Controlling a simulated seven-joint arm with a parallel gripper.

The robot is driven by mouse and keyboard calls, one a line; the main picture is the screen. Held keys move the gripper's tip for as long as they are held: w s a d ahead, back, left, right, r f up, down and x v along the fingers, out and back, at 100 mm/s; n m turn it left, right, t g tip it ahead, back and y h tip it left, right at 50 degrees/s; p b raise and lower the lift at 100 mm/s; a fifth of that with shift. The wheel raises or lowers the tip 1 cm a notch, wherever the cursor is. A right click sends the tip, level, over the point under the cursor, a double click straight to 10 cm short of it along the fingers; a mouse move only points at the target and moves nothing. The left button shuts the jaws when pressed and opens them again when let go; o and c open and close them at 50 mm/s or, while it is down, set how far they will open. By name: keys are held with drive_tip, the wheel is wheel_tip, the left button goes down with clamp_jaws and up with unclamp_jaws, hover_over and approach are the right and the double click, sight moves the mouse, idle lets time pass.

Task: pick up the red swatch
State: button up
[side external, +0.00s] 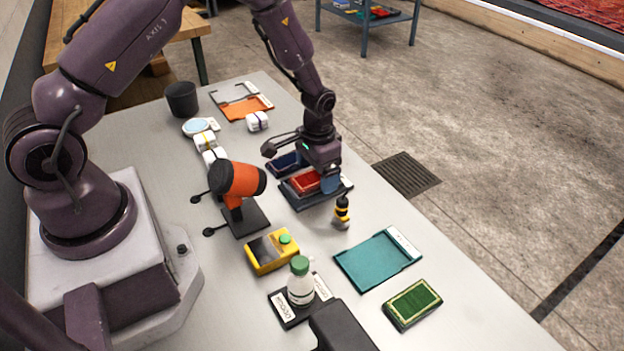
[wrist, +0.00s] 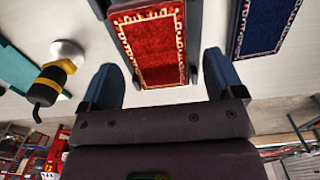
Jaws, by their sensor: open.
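The red swatch (side external: 304,183) lies on a dark tray (side external: 318,198) near the middle of the table. In the wrist view the red swatch (wrist: 153,45) has a pale patterned border and shows between the two fingers. My gripper (wrist: 162,74) is open, with one blue-grey finger on each side of the swatch. In the side view my gripper (side external: 318,176) is low over the tray and hides part of the swatch's right side. I cannot tell whether the fingers touch it.
A blue swatch (side external: 284,163) lies just behind the red one. A small yellow-black tool (side external: 341,212) stands in front of the tray. An orange scanner (side external: 238,182) on a stand is to the left. A teal tray (side external: 375,262) and green swatch (side external: 413,303) lie nearer the front.

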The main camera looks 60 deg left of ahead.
drive_tip(key=shift+f, duration=0.25)
drive_tip(key=c, duration=1.1)
drive_tip(key=shift+r, duration=0.1)
